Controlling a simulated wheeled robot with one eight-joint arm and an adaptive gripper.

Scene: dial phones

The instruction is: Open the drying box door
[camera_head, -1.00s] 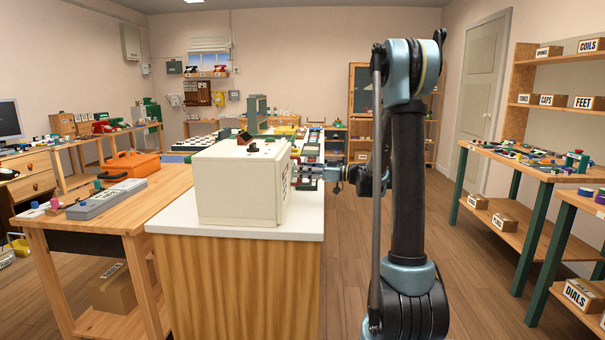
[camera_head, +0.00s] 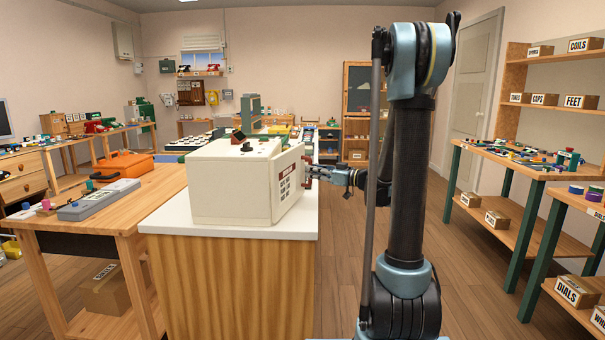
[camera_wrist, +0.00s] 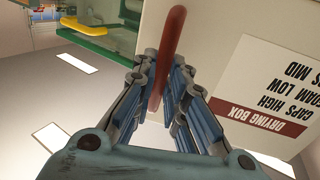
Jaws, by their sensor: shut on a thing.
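The white drying box (camera_head: 225,190) stands on the near end of the white-topped counter. Its door (camera_head: 289,180), with a dark red label and printed text, faces right and stands ajar, swung out a little from the box. In the wrist view the door (camera_wrist: 270,50) fills the upper right, its lettering upside down, and a red bar handle (camera_wrist: 168,55) runs between my fingers. My gripper (camera_head: 312,174) is shut on this handle at the door's far side. It also shows in the wrist view (camera_wrist: 160,90). The inside of the box is hidden.
The counter (camera_head: 185,222) has a strip of bare top in front of the box. A wooden bench (camera_head: 150,200) with an orange toolbox (camera_head: 124,164) stands to the left. Open floor (camera_head: 345,270) lies to the right, before a green-legged table (camera_head: 520,170).

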